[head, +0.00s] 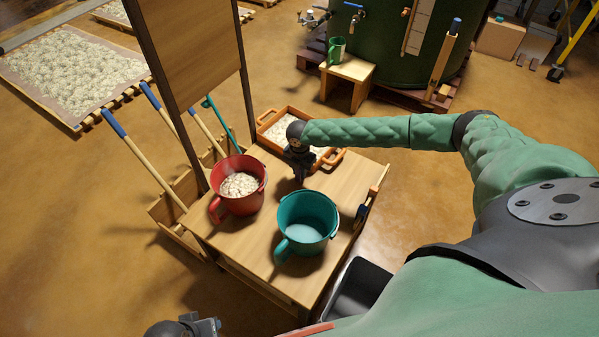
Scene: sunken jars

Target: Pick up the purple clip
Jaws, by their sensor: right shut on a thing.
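My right gripper (301,178) points down over the wooden table, between the orange tray and the teal bucket. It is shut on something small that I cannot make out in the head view. I see no clearly purple clip; it is too small to tell or hidden by the fingers. My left gripper (209,325) shows only in part at the bottom edge, far from the table top, and its jaws are unclear.
A red bucket (228,205) with pale flakes and a teal bucket (296,248) with pale contents stand on the table (255,268). An orange tray (269,140) lies at the back. Long-handled tools lean at the left. A wooden board rises behind the table's left side.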

